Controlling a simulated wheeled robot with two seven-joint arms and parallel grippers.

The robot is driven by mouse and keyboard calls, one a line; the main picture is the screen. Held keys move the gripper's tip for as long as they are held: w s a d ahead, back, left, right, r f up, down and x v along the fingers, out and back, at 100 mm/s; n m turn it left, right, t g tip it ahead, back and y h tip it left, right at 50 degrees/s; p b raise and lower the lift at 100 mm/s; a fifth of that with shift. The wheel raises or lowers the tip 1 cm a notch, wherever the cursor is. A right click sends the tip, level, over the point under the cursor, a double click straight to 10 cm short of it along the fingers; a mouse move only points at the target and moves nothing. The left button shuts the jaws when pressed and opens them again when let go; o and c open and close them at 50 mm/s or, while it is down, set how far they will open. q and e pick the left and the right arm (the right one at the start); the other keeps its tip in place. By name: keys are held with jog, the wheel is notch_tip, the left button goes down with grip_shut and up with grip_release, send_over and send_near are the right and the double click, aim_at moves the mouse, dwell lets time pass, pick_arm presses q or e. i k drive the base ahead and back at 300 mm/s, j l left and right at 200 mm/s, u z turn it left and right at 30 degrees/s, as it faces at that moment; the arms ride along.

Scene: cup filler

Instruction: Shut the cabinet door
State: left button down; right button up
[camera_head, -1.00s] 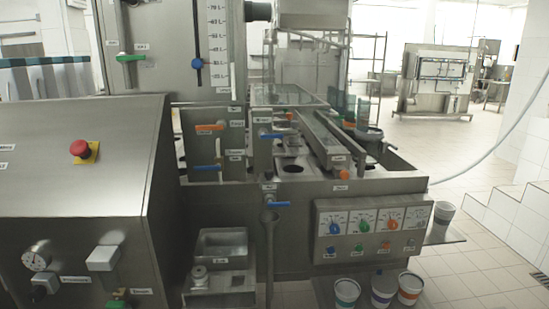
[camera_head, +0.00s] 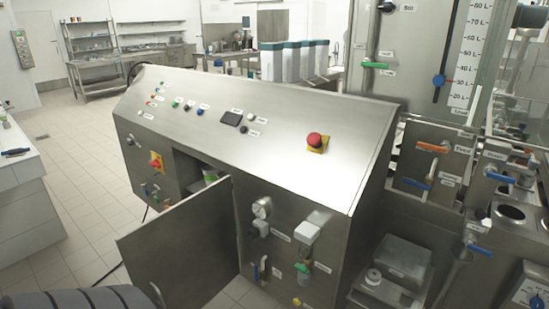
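The cabinet door (camera_head: 185,245) is a flat grey metal panel on the front of the steel control cabinet (camera_head: 262,150). It stands wide open, swung out toward the lower left, with its right edge at the cabinet front. Behind it the dark cabinet opening (camera_head: 190,172) shows, with a white and green object (camera_head: 210,175) inside. A small handle shows low on the door near its free edge. A dark ribbed part of my own body shows at the bottom left corner, in front of the door's lower edge. Neither gripper is in view.
A red emergency button (camera_head: 314,141) sits on the cabinet's sloped top. Gauges and valves (camera_head: 305,235) project from its front, right of the door. Tiled floor (camera_head: 75,160) lies open between counter and cabinet.

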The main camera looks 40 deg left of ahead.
aim_at(183, 256)
jog(key=u, duration=1.95)
jog(key=k+l+u, duration=0.4)
jog(key=k+u, duration=0.2)
jog(key=i, duration=0.05)
